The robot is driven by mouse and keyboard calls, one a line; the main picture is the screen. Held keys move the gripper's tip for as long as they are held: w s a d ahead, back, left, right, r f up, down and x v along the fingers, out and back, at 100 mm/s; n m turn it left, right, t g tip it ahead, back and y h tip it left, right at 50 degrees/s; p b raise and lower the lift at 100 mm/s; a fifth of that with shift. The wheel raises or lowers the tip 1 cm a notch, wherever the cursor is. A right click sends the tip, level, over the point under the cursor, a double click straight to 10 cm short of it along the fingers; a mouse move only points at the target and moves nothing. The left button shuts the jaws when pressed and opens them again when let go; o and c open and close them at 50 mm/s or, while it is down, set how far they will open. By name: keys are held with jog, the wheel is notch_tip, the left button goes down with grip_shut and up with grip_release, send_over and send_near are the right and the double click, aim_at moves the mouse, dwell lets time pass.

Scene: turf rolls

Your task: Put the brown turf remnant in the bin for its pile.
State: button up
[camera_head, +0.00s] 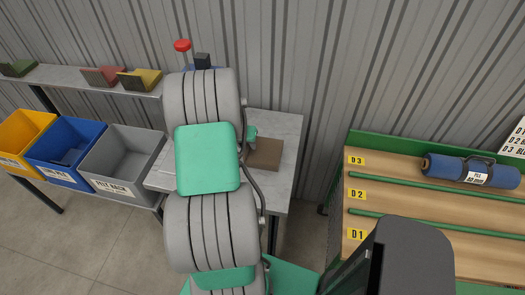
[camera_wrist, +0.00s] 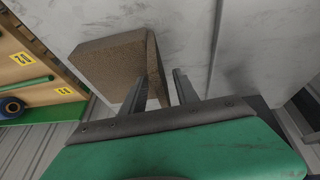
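The brown turf remnant (camera_head: 264,154) lies on the grey table (camera_head: 284,128), to the right of my arm. In the wrist view it is a brown slab (camera_wrist: 108,64) with an upright flap along one side. My gripper (camera_wrist: 162,74) is open, with one finger on each side of the flap. A gap shows between the flap and the right finger; contact at the left finger cannot be told. In the head view my arm hides most of the gripper. Three bins stand at the left: yellow (camera_head: 22,121), blue (camera_head: 92,136) and grey (camera_head: 148,142). The grey bin's label seems to read "FELT BACK".
Small green (camera_head: 18,68), red (camera_head: 103,76) and yellow (camera_head: 140,79) samples sit on a shelf above the bins. A red button (camera_head: 182,45) stands behind my arm. At right, a wooden rack (camera_head: 390,185) marked D1 to D3 holds a blue roll (camera_head: 470,170).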

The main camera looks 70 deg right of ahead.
jog(key=shift+c, duration=0.4)
grip_shut()
dwell(0.9)
